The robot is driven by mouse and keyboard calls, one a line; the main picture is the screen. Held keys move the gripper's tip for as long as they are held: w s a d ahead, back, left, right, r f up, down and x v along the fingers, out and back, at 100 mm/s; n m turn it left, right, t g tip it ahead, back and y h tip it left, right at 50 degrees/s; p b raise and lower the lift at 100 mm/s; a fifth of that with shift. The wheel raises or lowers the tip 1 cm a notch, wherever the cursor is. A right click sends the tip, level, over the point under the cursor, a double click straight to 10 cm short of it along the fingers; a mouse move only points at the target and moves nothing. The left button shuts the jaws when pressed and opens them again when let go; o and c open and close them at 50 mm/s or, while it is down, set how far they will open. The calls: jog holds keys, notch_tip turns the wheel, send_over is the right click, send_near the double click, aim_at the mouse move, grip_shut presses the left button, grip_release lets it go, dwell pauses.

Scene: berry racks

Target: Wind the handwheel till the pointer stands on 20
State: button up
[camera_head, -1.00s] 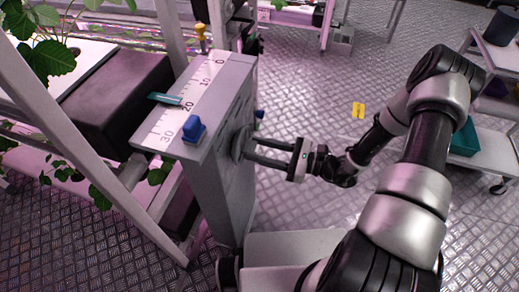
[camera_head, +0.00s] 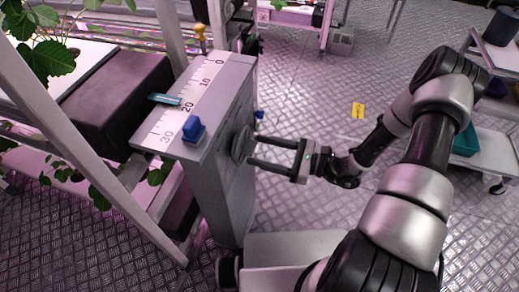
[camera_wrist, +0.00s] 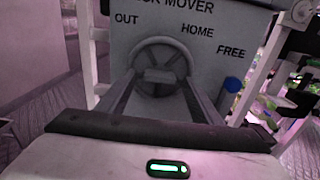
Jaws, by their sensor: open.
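The grey box with the scale (camera_head: 222,125) stands at left centre. Its scale (camera_head: 160,128) runs from 0 at the far end to 30 at the near end. The teal pointer (camera_head: 163,98) lies across the scale's left edge, its tip close beside the 20 mark; the exact reading is hard to tell. The handwheel (camera_head: 239,146) is on the box's right side. It also shows face-on in the wrist view (camera_wrist: 160,50), with a rim and a hub bar. My gripper (camera_head: 251,149) is open, its fingers pointing at the wheel, one to each side of the hub; contact cannot be told.
A blue block (camera_head: 194,130) sits on the box top. A blue knob (camera_wrist: 232,84) is right of the wheel, below the word FREE. A plant rack (camera_head: 110,165) stands close on the left. A trolley (camera_head: 480,150) is at right. The floor between is mostly clear.

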jog(key=v, duration=1.6)
jog(key=shift+d+p, duration=0.25)
jog(key=shift+p, duration=0.05)
jog(key=shift+s, duration=0.1)
jog(key=s+a+r+n+g+h, duration=0.25)
jog(key=r+n+h, duration=0.25)
jog(key=r+n, duration=0.25)
jog(key=s+a+r+n+g+h+b, duration=0.1)
jog(key=s+r+n+h, duration=0.2)
jog(key=r+n+h, duration=0.4)
jog(key=s+a+r+n+g+h, duration=0.25)
jog(key=r+n, duration=0.35)
jog(key=r, duration=0.3)
notch_tip(320, 180, up, 25)
jog(key=s+d+n+t+h+p, duration=0.1)
jog(key=t+p, duration=0.4)
jog(key=p, duration=1.3)
jog(key=shift+s+f+h, duration=0.2)
jog(key=shift+s+h, duration=0.55)
jog(key=shift+d+n, duration=0.15)
jog(key=shift+n, duration=0.1)
